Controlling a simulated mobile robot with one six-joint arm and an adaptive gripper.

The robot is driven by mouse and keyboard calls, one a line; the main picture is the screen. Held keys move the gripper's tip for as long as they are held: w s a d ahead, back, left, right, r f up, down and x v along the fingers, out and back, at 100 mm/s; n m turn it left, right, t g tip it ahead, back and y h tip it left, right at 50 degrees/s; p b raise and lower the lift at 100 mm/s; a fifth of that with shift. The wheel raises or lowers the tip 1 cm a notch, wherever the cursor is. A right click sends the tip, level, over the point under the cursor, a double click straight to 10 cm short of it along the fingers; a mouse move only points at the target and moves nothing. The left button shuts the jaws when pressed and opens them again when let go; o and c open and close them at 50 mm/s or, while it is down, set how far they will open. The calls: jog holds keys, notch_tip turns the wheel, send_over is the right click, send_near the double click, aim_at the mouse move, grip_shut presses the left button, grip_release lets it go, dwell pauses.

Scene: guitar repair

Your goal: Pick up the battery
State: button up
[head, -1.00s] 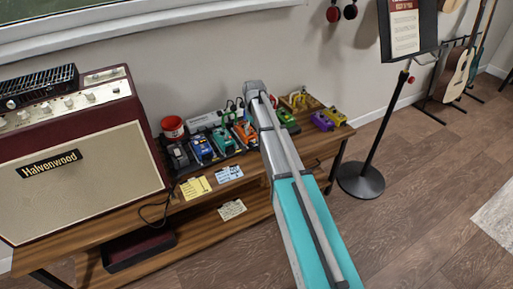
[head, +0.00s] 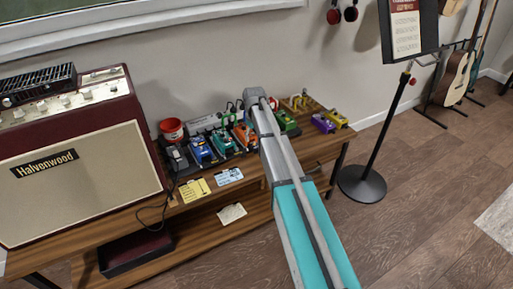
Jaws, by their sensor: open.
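I cannot make out a battery in the head view; it may be hidden or too small to tell. My arm reaches up from the bottom of the picture, in front of the wooden bench (head: 165,224), and its far end covers part of a row of effect pedals. My gripper does not show. A blue pedal (head: 201,150), a teal pedal (head: 222,142) and an orange pedal (head: 243,134) are left of the arm. A green pedal (head: 286,122) is right of it.
A red amplifier (head: 80,170) fills the bench's left side. A red cup (head: 172,130) stands by the pedals. Yellow (head: 194,190) and blue (head: 229,176) notes lie at the front edge. A purple pedal (head: 323,123) is at right. A music stand (head: 378,140) stands on the floor.

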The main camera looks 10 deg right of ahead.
aim_at(254, 144)
jog(key=shift+w+f+b, duration=0.1)
jog(key=shift+f+b, duration=1.75)
jog(key=shift+f, duration=0.3)
jog(key=shift+c, duration=0.2)
grip_shut()
